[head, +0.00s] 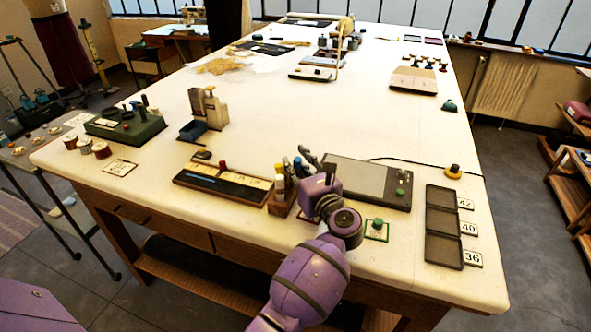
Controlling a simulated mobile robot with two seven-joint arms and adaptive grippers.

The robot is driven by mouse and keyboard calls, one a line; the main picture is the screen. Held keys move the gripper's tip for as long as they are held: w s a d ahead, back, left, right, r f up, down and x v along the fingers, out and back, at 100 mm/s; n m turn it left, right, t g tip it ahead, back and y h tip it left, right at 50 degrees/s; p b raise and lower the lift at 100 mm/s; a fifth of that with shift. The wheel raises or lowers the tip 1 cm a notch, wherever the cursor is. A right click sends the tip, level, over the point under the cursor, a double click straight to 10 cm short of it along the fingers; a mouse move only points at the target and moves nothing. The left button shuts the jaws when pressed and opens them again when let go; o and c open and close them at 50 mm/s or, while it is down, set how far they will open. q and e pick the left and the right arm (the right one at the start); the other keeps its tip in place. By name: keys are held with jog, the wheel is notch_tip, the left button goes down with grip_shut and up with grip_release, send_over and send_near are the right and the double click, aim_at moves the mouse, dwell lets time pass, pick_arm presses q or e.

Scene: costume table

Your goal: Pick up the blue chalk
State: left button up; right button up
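A small wooden holder (281,206) with upright sticks stands near the front middle of the table, in the head view. An orange-topped, pale stick (279,172) shows at its left side. A small bluish piece (297,167) shows beside the dark fingers; it is too small to tell surely as the blue chalk. My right gripper is out of view.
A long dark tray (222,186) lies left of the holder. A grey flat board (366,180) with a cable lies right of it. Dark square trays (443,222) and number cards line the right front. The white table's (290,110) middle is clear.

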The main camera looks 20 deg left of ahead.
pick_arm(q)
jog(key=shift+c, duration=0.5)
grip_shut()
